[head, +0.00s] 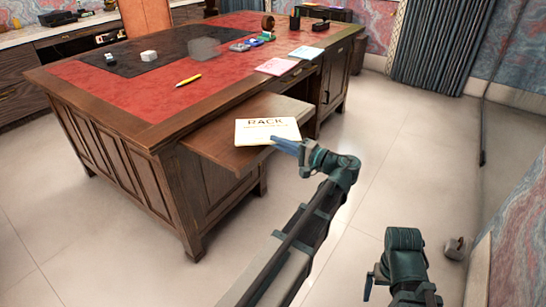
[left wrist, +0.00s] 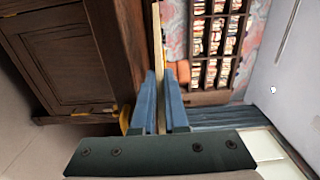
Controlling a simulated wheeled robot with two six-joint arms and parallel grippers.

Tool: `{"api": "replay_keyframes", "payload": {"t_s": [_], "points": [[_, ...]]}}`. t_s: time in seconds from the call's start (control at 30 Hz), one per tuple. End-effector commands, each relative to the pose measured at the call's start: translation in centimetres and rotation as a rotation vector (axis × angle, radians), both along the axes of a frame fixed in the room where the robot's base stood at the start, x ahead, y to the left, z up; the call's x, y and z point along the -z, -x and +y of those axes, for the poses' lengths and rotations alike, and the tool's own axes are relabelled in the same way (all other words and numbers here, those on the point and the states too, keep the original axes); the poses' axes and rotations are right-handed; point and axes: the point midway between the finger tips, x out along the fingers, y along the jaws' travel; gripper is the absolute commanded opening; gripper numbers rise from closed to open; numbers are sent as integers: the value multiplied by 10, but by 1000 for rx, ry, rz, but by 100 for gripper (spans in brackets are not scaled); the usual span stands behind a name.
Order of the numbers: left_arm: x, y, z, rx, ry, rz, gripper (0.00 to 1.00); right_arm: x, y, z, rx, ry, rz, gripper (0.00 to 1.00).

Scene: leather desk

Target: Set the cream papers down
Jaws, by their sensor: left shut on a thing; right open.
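The cream papers (head: 267,124), a flat sheaf marked "RACK", lie level over the pull-out board (head: 220,150) at the desk's near side. I cannot tell whether they touch it. My left gripper (head: 286,146) is shut on their near right edge. In the left wrist view the papers (left wrist: 157,45) show edge-on as a thin pale strip between the blue fingers of my left gripper (left wrist: 163,95). My right gripper (head: 371,285) is low at the bottom right, away from the desk, and is open; only part of it shows.
A grey object (head: 457,248) is near the right wall. The board's far part is bare.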

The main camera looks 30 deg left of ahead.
Motion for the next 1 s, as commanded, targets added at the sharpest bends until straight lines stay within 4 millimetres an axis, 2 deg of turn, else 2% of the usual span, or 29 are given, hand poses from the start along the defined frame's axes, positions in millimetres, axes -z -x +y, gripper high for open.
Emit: {"api": "replay_keyframes", "payload": {"t_s": [0.03, 0.13, 0.37, 0.63, 1.0], "points": [[1, 14, 5, -2, -1, 0, 0, 2, 0, 0, 0, 0, 0, 100], [2, 21, 8, -1, -1, 0, 0, 2, 0, 0, 0, 1, 0, 100], [7, 19, 9, 0, -1, 0, 0, 8, 0, 0, -1, 1, 0, 100], [38, 19, 8, 0, -1, 0, 0, 38, 0, 0, -5, -2, -1, 100], [39, 19, 8, 0, -1, 0, 0, 39, 0, 0, -7, -3, 0, 100]]}}
